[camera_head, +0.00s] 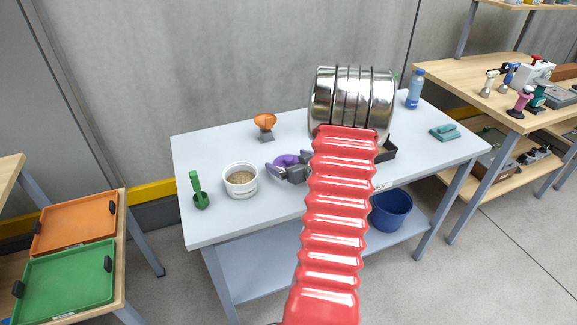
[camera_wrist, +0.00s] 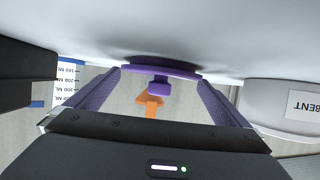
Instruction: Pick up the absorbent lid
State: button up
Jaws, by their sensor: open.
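The absorbent lid is a purple disc with a knob (camera_wrist: 160,72), lying on the pale table with its knob up. It also shows in the head view (camera_head: 287,160), left of my red arm and partly hidden by my gripper. My gripper (camera_head: 288,168) is low over the table at the lid. In the wrist view, which shows the scene upside down, its two purple fingers (camera_wrist: 160,86) are open, one on either side of the knob with gaps between. The white absorbent tub (camera_head: 240,180) stands open left of the lid, with grainy stuff inside; its labelled side shows in the wrist view (camera_wrist: 285,107).
An orange cup on a grey stand (camera_head: 265,124) is behind the lid. A green scoop (camera_head: 200,192) stands at the left. A black tray (camera_head: 387,151) is partly hidden right of my arm. A blue bottle (camera_head: 415,88) and teal item (camera_head: 445,131) are farther right.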

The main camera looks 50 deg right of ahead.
aim_at(289, 158)
jog(key=shift+c, duration=0.5)
jog(key=c, duration=0.9)
jog(key=shift+r, duration=0.25)
jog(key=shift+c, duration=1.1)
jog(key=shift+r, duration=0.4)
jog(key=c, duration=0.8)
notch_tip(289, 158, up, 9)
jog(key=shift+f, duration=0.15)
grip_shut()
